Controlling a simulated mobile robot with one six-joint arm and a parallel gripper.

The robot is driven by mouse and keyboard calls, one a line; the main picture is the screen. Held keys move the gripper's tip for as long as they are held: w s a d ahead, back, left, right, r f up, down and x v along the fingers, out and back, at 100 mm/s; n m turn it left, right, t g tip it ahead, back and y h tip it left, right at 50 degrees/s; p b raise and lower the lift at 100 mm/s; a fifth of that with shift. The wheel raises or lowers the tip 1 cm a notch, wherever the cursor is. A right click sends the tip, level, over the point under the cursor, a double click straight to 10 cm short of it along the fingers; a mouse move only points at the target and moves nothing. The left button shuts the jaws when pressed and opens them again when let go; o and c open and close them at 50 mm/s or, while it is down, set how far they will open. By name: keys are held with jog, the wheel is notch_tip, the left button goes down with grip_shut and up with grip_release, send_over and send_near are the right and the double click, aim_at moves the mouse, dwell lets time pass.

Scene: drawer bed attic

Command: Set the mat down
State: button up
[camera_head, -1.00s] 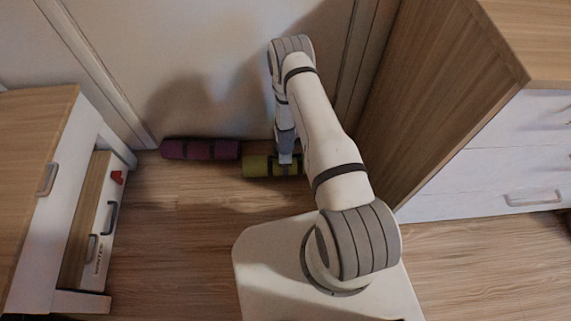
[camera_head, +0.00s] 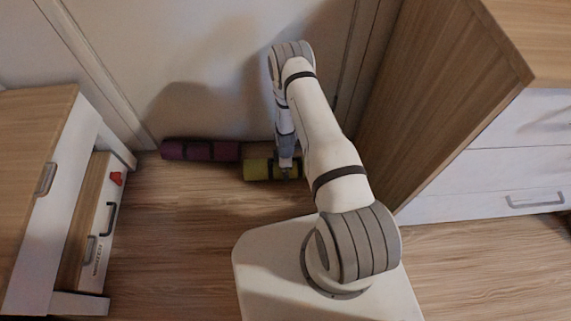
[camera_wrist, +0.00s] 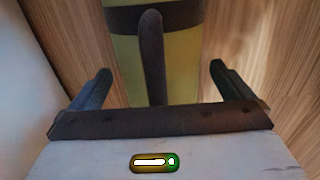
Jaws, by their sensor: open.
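A yellow-green rolled mat (camera_head: 258,169) with dark bands lies on the wooden floor close to the white wall, partly hidden behind my arm. In the wrist view the mat (camera_wrist: 186,70) runs up the middle of the picture, with a dark band and a dark strap on it. My gripper (camera_wrist: 155,82) is open, one finger on each side of the mat, with a visible gap at each side. In the head view my gripper (camera_head: 286,168) is down at the mat and is small there.
A purple rolled mat (camera_head: 200,150) lies to the left along the wall. A wooden cabinet with white drawers (camera_head: 490,160) stands on the right. A white and wood unit with an open low drawer (camera_head: 98,225) is on the left. The floor between (camera_head: 180,240) is clear.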

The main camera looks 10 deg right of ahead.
notch_tip(320, 180, up, 12)
jog(key=p, duration=0.4)
jog(key=shift+r, duration=0.2)
notch_tip(320, 180, up, 30)
jog(key=m, duration=0.7)
jog(key=s+r+m+t, duration=0.1)
jog(key=s+r+m, duration=0.7)
jog(key=s+r, duration=1.2)
jog(key=shift+s+r+m, duration=0.3)
jog(key=shift+s+m, duration=0.1)
jog(key=shift+s, duration=0.3)
